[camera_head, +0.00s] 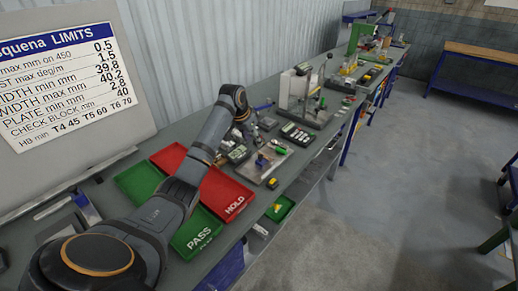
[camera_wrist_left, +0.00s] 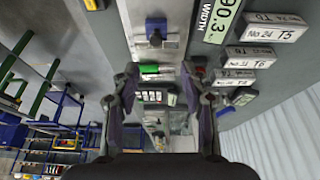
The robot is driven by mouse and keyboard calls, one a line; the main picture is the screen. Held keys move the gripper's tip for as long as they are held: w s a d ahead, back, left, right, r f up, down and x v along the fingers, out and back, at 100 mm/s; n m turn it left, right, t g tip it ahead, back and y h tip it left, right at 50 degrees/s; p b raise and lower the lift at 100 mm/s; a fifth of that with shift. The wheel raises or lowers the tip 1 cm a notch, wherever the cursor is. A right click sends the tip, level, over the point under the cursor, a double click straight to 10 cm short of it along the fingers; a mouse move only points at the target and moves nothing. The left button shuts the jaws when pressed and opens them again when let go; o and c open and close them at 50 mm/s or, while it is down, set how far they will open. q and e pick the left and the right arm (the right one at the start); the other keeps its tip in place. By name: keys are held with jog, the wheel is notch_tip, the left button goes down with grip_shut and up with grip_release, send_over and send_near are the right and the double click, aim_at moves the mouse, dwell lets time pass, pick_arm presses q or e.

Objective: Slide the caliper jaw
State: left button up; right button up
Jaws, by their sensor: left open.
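A grey plate (camera_head: 262,168) on the bench carries a small blue block (camera_head: 262,160) and a green piece (camera_head: 281,150). The wrist view shows the blue block (camera_wrist_left: 155,38) on a pale strip, beside a display reading "90.3 WIDTH" (camera_wrist_left: 215,18). The blue block may be the caliper jaw; I cannot tell for sure. My left gripper (camera_wrist_left: 163,82) is open, fingers apart, with nothing seen held between them. The green piece (camera_wrist_left: 150,69) shows between the fingers, farther off. My right gripper is out of view.
Red HOLD (camera_head: 226,194) and green PASS (camera_head: 197,233) trays lie under my left arm. Labelled blocks (camera_wrist_left: 265,35) sit beside the display. A stand (camera_head: 305,100) and a keypad device (camera_head: 297,134) are farther along the bench.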

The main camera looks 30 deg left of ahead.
aim_at(260, 156)
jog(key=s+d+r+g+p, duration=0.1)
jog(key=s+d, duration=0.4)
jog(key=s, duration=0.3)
pick_arm(q)
jog(key=x, duration=0.8)
jog(key=shift+s+d+p, duration=0.2)
jog(key=shift+p, duration=0.1)
jog(key=shift+w+f, duration=0.25)
jog(key=shift+f, duration=0.45)
jog(key=shift+s+d, duration=0.1)
jog(key=shift+d, duration=0.05)
jog(key=shift+c, duration=0.2)
jog(key=shift+f, duration=0.1)
jog(key=shift+c, duration=2.5)
grip_shut()
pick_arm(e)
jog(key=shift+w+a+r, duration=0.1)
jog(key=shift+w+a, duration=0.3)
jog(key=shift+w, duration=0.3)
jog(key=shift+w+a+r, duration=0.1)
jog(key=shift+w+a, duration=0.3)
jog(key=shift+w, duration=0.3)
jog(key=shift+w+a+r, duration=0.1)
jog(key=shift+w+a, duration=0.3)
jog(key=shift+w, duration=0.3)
